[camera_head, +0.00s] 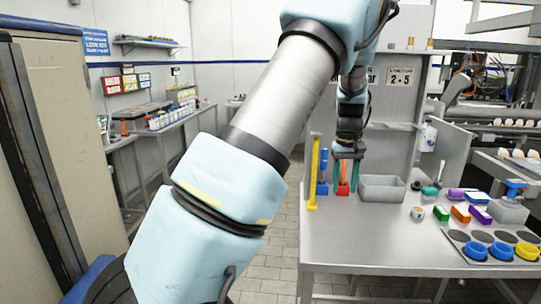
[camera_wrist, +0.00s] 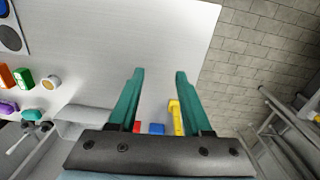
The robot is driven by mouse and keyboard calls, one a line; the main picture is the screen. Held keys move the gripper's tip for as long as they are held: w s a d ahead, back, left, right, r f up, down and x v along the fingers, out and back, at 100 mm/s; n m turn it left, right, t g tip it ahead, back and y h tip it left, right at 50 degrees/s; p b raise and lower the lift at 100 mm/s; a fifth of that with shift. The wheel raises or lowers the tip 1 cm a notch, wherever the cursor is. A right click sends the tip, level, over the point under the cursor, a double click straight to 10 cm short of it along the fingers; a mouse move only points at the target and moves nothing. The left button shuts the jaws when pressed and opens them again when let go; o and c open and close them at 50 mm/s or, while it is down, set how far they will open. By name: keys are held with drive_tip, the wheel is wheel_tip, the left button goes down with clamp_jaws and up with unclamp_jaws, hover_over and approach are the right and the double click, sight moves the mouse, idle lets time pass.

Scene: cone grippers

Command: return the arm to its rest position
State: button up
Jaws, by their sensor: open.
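My gripper (camera_head: 346,187) hangs at the end of my arm, pointing down over the left part of the steel table (camera_head: 380,240). In the wrist view its two green fingers (camera_wrist: 159,73) are apart, with only bare table surface between the tips. The fingers look empty. In the head view a red item (camera_head: 343,187) shows between the fingers, and a blue item (camera_head: 323,170) and a yellow upright (camera_head: 313,175) stand to their left. Whether the fingers touch any of these cannot be told. My arm crosses the middle of the head view.
A grey bin (camera_head: 382,189) is right of my gripper. Farther right lie coloured blocks (camera_head: 460,214), a small cup (camera_head: 417,213) and a dark tray with blue and yellow rings (camera_head: 475,251). A tall cabinet (camera_head: 55,120) stands at left. The table's front middle is clear.

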drive_tip(key=s+a+b, duration=0.1)
drive_tip(key=s+a, duration=0.2)
drive_tip(key=a, duration=0.6)
drive_tip(key=s+a, duration=0.3)
drive_tip(key=a, duration=0.6)
drive_tip(key=s+a+f+t, duration=0.1)
drive_tip(key=s+a+f, duration=0.1)
drive_tip(key=s+a, duration=0.7)
drive_tip(key=shift+s+a+f+m+t+b, duration=0.2)
drive_tip(key=shift+s+a+m+t+b, duration=0.15)
drive_tip(key=shift+s, duration=0.9)
drive_tip(key=shift+d, duration=0.1)
